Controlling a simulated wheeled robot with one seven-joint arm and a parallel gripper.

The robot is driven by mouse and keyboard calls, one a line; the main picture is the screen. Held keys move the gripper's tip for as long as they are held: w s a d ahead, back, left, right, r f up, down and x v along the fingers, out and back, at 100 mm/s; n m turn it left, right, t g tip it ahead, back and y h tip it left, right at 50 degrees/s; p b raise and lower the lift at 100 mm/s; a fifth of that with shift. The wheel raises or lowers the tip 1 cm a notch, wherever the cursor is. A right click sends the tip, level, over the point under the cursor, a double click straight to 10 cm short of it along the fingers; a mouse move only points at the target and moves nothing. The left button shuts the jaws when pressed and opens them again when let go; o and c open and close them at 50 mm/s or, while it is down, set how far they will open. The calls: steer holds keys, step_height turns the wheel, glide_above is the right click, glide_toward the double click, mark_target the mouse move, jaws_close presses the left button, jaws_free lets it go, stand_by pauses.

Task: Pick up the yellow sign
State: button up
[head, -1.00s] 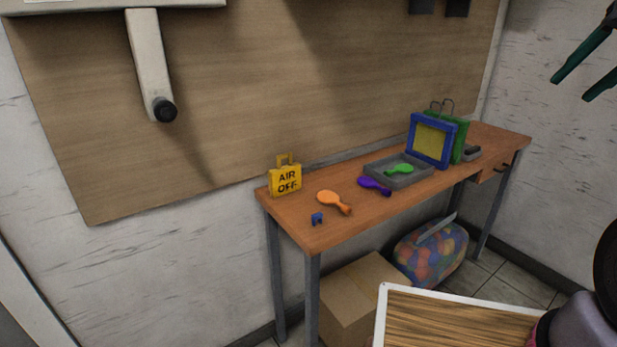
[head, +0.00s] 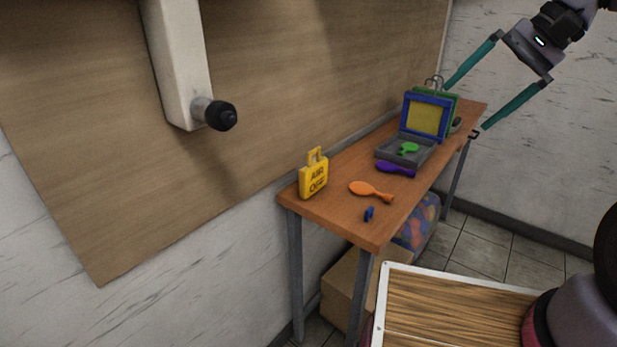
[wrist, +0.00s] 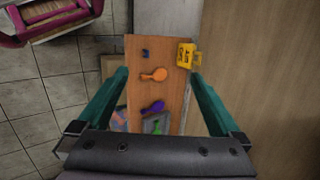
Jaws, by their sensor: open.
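The yellow sign (head: 313,178), marked "AIR OFF" and with a handle on top, stands upright on the near left end of the wooden table (head: 335,210), by the wall. It also shows in the wrist view (wrist: 186,55), at the table's far end, right of centre. My gripper (head: 459,108) is open and empty, with teal fingers, at the upper right of the head view, well away from the sign. In the wrist view its fingers (wrist: 160,85) spread either side of the table below.
A grey tray with a blue frame (head: 427,115) stands further back. A white lever (head: 180,65) juts from the wall board. A cardboard box (head: 345,290) sits under the table.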

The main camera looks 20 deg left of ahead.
mark_target(314, 154)
steer(key=w+a+f+m+g+y, duration=0.2)
steer(key=a+f+m+y, duration=0.15)
steer(key=a, duration=0.55)
steer(key=w+a+f+m+g+y, duration=0.25)
steer(key=a+f+y, duration=0.25)
steer(key=a, duration=0.3)
steer(key=w+a+f+m+t+y, duration=0.1)
steer(key=w+a+f+m+t, duration=0.25)
steer(key=f+m+t, duration=0.35)
steer(key=w+a+f+m+t, duration=0.2)
steer(key=w+f+m+t, duration=0.25)
steer(key=f, duration=0.45)
steer(key=shift+m+g, duration=0.25)
steer(key=shift+g, duration=0.15)
steer(key=shift+s+x, duration=0.15)
steer(key=shift+x, duration=2.45)
steer(key=shift+s+x, duration=0.1)
steer(key=shift+x, duration=2.5)
steer(key=shift+a+r, duration=0.1)
steer(key=shift+r, duration=0.05)
jaws_close()
